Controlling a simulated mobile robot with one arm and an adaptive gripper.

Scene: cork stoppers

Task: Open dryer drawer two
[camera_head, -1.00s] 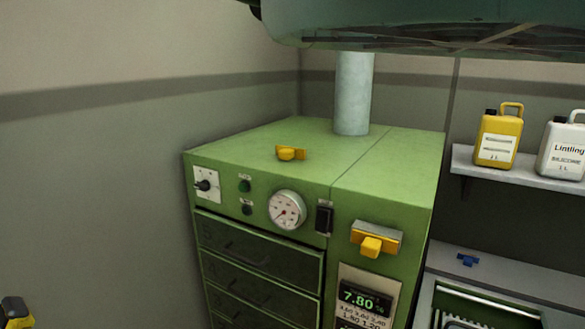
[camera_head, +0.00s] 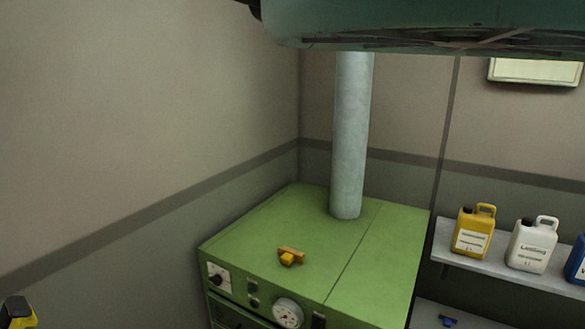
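The green dryer cabinet (camera_head: 300,235) stands in the corner, its top and upper front edge in view. A dark drawer front (camera_head: 232,316) shows only as a sliver at the bottom edge, under the control panel; the other drawers are out of frame, so drawer two cannot be seen. A yellow handle-like piece (camera_head: 290,257) lies on the dryer top. A yellow and black part (camera_head: 16,312) shows at the lower left edge; I cannot tell whether it belongs to my gripper. My gripper cannot be made out.
A grey pipe (camera_head: 350,140) rises from the dryer top. A shelf (camera_head: 510,264) at the right holds a yellow jug (camera_head: 472,232), a white jug (camera_head: 533,245) and a blue one (camera_head: 577,262). A dark green overhead body (camera_head: 430,25) hangs across the top.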

